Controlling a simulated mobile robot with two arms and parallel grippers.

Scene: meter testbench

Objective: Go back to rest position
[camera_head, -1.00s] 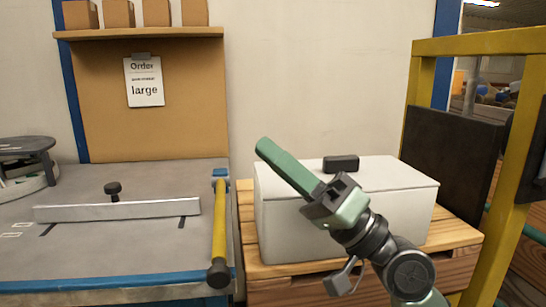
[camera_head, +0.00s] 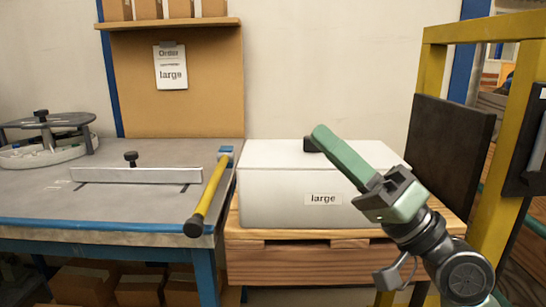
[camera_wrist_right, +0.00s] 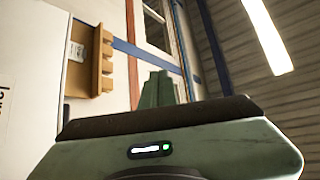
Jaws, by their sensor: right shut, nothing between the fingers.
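My right gripper (camera_head: 322,133) is in the head view, a green gripper raised in front of the white box, its fingers together and empty, pointing up and left. In the right wrist view its green fingers (camera_wrist_right: 157,90) show close together with nothing between them. The arm covers the right part of the white box. My left gripper does not show in either view.
The white box (camera_head: 275,187), labelled "large", stands on a wooden crate (camera_head: 290,262). A grey workbench (camera_head: 130,205) with a yellow-handled bar (camera_head: 210,190) is at left. A yellow frame (camera_head: 428,70) with a dark panel (camera_head: 448,145) stands at right.

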